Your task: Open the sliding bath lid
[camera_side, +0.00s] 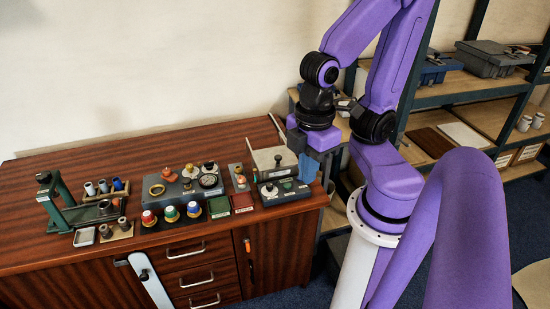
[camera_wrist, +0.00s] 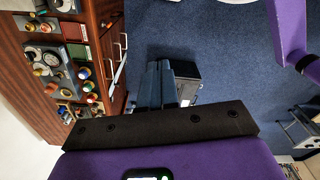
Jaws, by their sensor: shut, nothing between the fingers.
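A pale flat plate with a dark knob (camera_side: 272,159) lies at the back right of the wooden bench. It looks like the sliding bath lid, but I cannot be sure, nor tell how far it covers anything. My gripper (camera_side: 308,172) is at the bench's right end, to the right of this plate and apart from it. In the wrist view my gripper (camera_wrist: 158,85) is shut and empty, with blue floor behind it. The plate cannot be clearly made out in the wrist view.
A control box (camera_side: 284,191) sits close left of my gripper. A grey box with a gauge (camera_side: 186,184), colored-capped jars (camera_side: 171,214) and a green stand (camera_side: 58,202) occupy the bench. Shelving (camera_side: 470,90) stands at the right. The bench's back left is clear.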

